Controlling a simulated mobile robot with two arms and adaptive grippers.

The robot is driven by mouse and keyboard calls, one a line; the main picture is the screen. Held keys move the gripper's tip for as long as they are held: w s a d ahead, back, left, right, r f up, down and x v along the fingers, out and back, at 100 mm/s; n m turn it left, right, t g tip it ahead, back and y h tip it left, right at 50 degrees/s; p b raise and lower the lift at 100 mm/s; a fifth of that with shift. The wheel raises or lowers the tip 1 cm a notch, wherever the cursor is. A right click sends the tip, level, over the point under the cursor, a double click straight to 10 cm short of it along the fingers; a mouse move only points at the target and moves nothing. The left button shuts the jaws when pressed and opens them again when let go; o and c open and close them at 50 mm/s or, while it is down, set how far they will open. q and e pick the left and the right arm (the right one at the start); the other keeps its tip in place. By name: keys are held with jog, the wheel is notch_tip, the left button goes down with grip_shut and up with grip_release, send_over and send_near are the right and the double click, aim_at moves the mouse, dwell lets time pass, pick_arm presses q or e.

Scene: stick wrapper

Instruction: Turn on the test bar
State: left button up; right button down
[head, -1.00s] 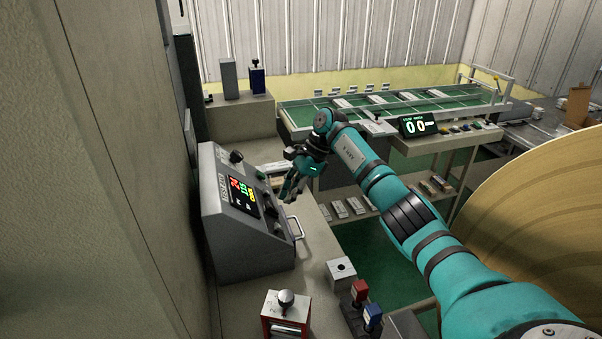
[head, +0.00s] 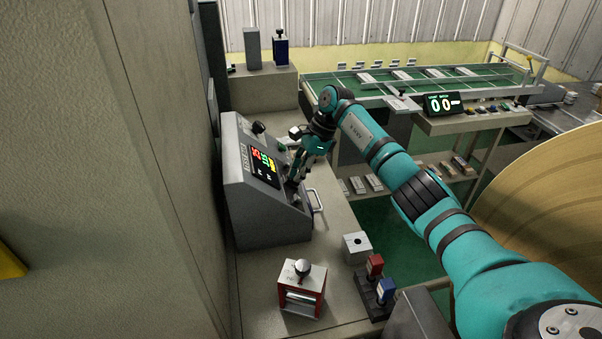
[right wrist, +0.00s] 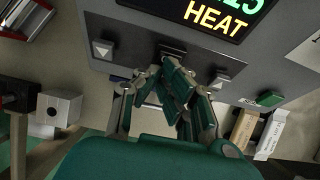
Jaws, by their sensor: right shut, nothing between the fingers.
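The grey control box (head: 265,222) stands against the wall on the bench in the head view, with a lit display (head: 263,166) of red, green and yellow characters. My right gripper (head: 296,178) is shut and empty at the box's sloped front, below the display. In the right wrist view the closed fingers (right wrist: 172,82) are close to the panel, just below a dark part (right wrist: 173,50) under the word HEAT; contact cannot be told. Arrow buttons (right wrist: 103,50) and a green button (right wrist: 269,98) show on the panel. I cannot tell which part is the test bar. My left gripper is not in view.
A pale handle (head: 314,201) projects from the box's right side. A red-and-silver device with a knob (head: 302,286), a pale block (head: 356,246) and red and blue parts (head: 376,266) stand nearer. A green conveyor (head: 420,92) lies behind.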

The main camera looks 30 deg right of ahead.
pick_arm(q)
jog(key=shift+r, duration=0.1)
pick_arm(e)
jog(key=shift+r, duration=0.1)
pick_arm(q)
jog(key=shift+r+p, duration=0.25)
jog(key=shift+p, duration=0.05)
pick_arm(e)
jog(key=shift+r, duration=0.7)
